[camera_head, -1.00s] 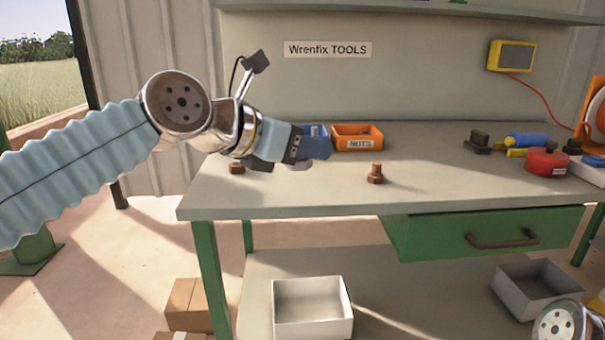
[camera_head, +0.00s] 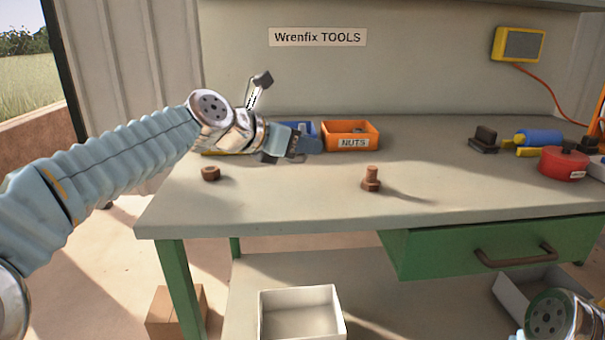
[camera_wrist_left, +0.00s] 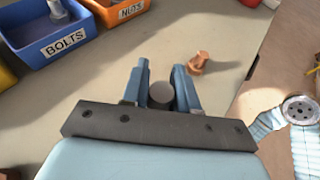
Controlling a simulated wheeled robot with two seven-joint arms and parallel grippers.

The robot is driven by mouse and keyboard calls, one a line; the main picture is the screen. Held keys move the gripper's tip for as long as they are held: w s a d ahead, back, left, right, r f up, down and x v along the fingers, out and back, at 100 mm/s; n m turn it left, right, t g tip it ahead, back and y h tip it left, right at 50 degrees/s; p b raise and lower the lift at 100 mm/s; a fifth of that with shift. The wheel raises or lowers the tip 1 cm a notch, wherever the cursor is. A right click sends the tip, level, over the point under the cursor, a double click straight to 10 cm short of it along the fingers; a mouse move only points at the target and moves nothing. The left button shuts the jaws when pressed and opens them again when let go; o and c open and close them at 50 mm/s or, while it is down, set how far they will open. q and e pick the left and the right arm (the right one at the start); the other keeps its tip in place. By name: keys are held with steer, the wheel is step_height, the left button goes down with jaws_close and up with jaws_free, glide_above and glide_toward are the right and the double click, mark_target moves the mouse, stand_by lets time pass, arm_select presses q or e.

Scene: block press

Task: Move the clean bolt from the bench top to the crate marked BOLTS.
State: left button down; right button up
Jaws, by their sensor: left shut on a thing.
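My left gripper (camera_head: 306,146) is above the back of the bench top (camera_head: 270,208), in front of the blue crate. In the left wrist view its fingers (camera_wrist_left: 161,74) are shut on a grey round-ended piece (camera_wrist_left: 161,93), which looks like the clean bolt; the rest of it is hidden. The blue crate marked BOLTS (camera_wrist_left: 65,41) lies ahead and to the left in that view, with a grey bolt-like piece (camera_wrist_left: 57,9) inside. In the head view this crate (camera_head: 312,127) is mostly hidden behind the gripper. My right gripper is not in view.
A rusty bolt (camera_head: 371,179) stands upright on the bench, and a rusty nut (camera_head: 210,173) lies at the left. The orange NUTS crate (camera_head: 352,142) adjoins the blue crate. A red tin (camera_head: 563,165) stands at the right. The bench's front middle is clear.

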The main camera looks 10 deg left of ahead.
mark_target(303, 183)
arm_select(q)
steer(key=w+f, duration=0.1)
steer(key=f, duration=0.1)
steer(key=w+f, duration=0.1)
steer(key=shift+w+a+f+b, duration=0.15)
steer(key=shift+w+a+b, duration=0.1)
steer(key=shift+w+b, duration=0.05)
steer(key=f+b, duration=0.1)
steer(key=f, duration=0.2)
steer(key=shift+w, duration=0.2)
steer(key=shift+f, duration=0.2)
steer(key=shift+f+b, duration=0.15)
steer(key=shift+b, duration=0.15)
steer(key=c, duration=0.9)
jaws_free()
steer(key=shift+o, duration=0.2)
